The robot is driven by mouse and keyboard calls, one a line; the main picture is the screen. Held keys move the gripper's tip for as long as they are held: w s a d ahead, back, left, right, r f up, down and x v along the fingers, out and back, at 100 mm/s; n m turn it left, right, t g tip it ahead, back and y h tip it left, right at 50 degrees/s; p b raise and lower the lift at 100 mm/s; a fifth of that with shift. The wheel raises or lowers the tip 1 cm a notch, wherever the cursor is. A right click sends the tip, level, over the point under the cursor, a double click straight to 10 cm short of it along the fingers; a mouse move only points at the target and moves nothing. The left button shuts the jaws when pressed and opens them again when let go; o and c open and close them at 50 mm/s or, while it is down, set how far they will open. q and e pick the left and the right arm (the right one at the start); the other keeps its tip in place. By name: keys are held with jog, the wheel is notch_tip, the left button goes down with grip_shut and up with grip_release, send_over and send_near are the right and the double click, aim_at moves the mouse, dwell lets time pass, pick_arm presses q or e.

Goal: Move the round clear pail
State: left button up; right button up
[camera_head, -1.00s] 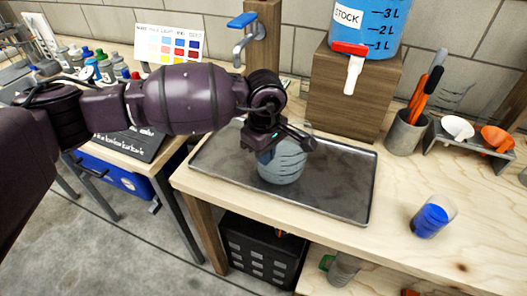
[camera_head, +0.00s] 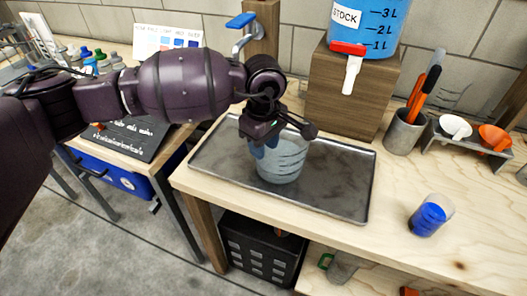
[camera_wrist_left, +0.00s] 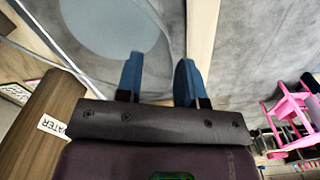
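The round clear pail (camera_head: 284,164) stands upright on the metal tray, with faint markings on its wall. My left gripper (camera_head: 264,150) is at the pail's left rim, its blue fingers pointing down. In the left wrist view the two fingertips (camera_wrist_left: 158,75) are apart. The left finger overlaps the pail (camera_wrist_left: 105,25), whose round bluish-grey inside shows. The pail's wall appears to run between the fingers, though contact cannot be told. My right gripper is not in view.
The grey tray (camera_head: 340,198) lies on a wooden bench. Behind it a wooden block (camera_head: 345,95) carries the blue STOCK tank (camera_head: 370,25) with a red tap. A blue cup (camera_head: 428,218) and a tool holder (camera_head: 405,132) stand at right. A faucet (camera_head: 240,35) is behind.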

pick_arm(q)
notch_tip(320, 180, up, 8)
jog(key=shift+f+p, duration=0.2)
jog(key=shift+p, duration=0.15)
dwell(0.4)
